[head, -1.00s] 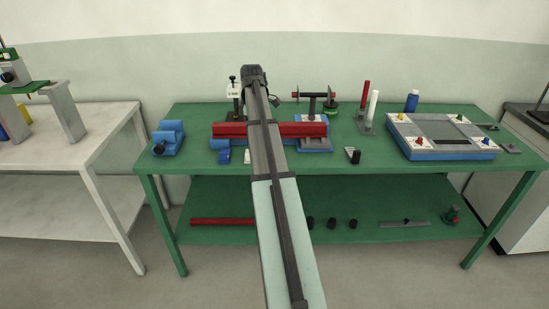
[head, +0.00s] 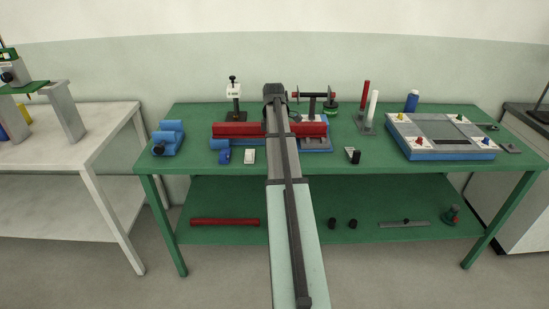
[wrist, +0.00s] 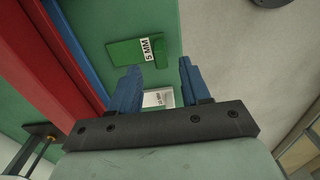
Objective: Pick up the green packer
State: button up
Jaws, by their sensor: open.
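The green packer (wrist: 125,52) is a flat green plate with a white "5 MM" label and a raised green block at one end. It lies on the green table top in the wrist view, above my fingertips. My gripper (wrist: 158,75) is open, its two blue fingers apart, with nothing held between them. A white labelled block (wrist: 158,97) shows in the gap, below the fingers. In the head view my arm hides the packer and the gripper.
A long red bar (head: 238,129) runs behind this area; it also shows at left in the wrist view (wrist: 60,50). The white block (head: 249,156) and a blue block (head: 224,157) lie left of my arm. A black-and-white piece (head: 353,156) lies right. The table's front edge is near.

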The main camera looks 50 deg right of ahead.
jog(key=shift+s+f, duration=0.15)
jog(key=shift+f, duration=2.55)
jog(key=shift+c, duration=0.5)
grip_shut()
